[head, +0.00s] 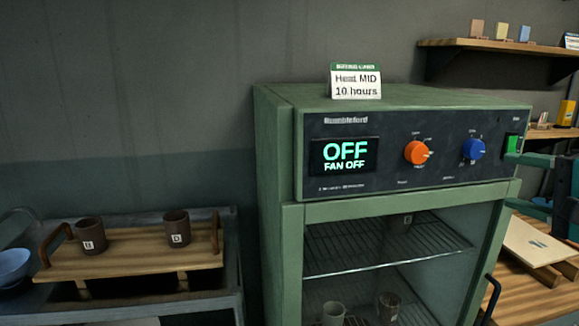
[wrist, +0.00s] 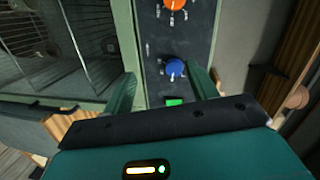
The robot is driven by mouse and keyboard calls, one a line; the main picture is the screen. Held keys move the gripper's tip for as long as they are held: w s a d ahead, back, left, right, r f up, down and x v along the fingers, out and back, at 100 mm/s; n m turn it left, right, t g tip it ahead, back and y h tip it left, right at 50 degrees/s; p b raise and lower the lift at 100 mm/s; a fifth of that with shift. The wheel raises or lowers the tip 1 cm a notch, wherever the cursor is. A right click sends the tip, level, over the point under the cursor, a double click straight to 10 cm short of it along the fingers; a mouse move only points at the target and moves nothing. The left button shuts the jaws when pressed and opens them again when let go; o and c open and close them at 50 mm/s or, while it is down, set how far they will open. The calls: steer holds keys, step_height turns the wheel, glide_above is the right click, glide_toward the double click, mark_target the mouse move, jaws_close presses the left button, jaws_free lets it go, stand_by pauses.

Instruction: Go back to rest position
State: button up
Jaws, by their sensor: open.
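My gripper (wrist: 165,82) is open and empty in the wrist view, its two green fingers spread in front of the kiln's control panel. The blue knob (wrist: 174,68) and a lit green switch (wrist: 174,102) show between the fingers. In the head view, part of my gripper reaches in from the right edge, close to the green switch (head: 512,143). The green kiln (head: 278,160) has a display (head: 345,155) reading OFF, FAN OFF. An orange knob (head: 416,152) and the blue knob (head: 472,149) sit on its panel. Contact with the switch cannot be told.
Cups show inside on lower racks (head: 388,255). A wooden tray (head: 130,262) with two dark cups, B and D, is at left. A shelf (head: 490,45) and a wooden table (head: 530,300) are at right.

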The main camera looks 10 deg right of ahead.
steer(key=w+a+f+n+g+y, duration=0.1)
steer(key=a+f+n+g, duration=0.25)
steer(key=a+f, duration=0.5)
steer(key=a+f+n+g, duration=0.2)
steer(key=a+f+n, duration=0.3)
steer(key=a, duration=0.6)
steer(key=s+a+f+n+g+h, duration=0.1)
steer(key=s+a+f+n+g, duration=0.1)
steer(key=f, duration=0.5)
steer(key=s+a+f+n+g+h, duration=0.2)
steer(key=s+a+f+n+g, duration=0.1)
steer(key=a+f+n, duration=0.1)
step_height(320, 180, down, 3)
steer(key=shift+a+r, duration=0.15)
steer(key=shift+a, duration=0.45)
